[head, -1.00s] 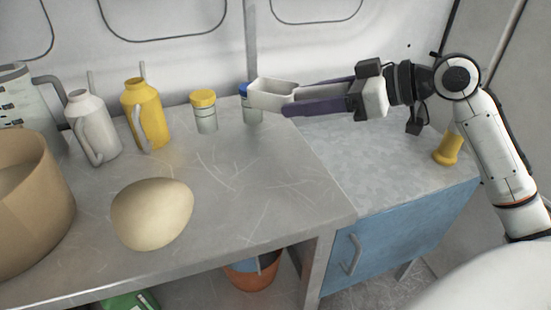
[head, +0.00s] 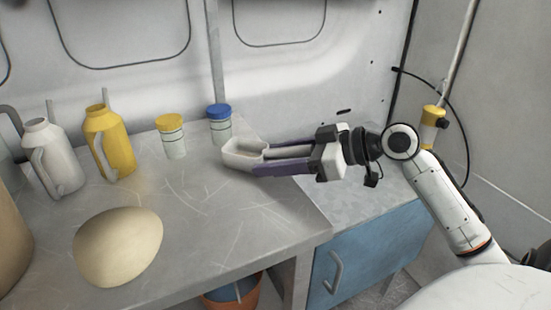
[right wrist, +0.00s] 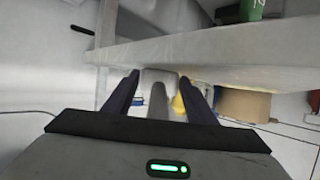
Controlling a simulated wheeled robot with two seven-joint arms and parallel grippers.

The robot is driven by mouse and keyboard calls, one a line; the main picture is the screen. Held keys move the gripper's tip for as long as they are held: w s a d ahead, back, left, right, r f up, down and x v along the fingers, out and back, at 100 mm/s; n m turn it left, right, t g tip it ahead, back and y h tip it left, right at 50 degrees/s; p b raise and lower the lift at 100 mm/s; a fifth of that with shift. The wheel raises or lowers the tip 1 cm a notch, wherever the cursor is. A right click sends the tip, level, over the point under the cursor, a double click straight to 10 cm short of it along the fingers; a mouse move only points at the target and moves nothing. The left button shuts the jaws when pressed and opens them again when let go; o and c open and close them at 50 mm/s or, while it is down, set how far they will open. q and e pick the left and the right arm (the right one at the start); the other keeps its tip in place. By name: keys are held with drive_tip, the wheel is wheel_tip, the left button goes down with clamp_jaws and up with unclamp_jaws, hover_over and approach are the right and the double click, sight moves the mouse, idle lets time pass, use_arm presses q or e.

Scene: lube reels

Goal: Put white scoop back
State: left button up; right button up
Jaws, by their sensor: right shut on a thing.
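The white scoop (head: 240,155) is an open, pale trough with its mouth toward the left. My right gripper (head: 262,162) is shut on its handle end, with purple fingers on either side. The scoop is in front of the blue-capped jar (head: 220,128), close to the worktop; I cannot tell whether it touches. In the right wrist view the scoop (right wrist: 157,92) shows pale between the dark fingers (right wrist: 158,95). My left gripper is in neither view.
A yellow-capped jar (head: 172,138), a yellow can (head: 112,145) and a white can (head: 52,160) stand along the back of the grey worktop (head: 190,225). A beige rounded lump (head: 118,247) lies in front. A blue cabinet (head: 370,260) stands at right.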

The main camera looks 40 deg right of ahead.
drive_tip(key=shift+f, duration=0.1)
drive_tip(key=o, duration=1.1)
drive_tip(key=shift+c, duration=0.2)
drive_tip(key=shift+r, duration=0.2)
drive_tip(key=v, duration=1.2)
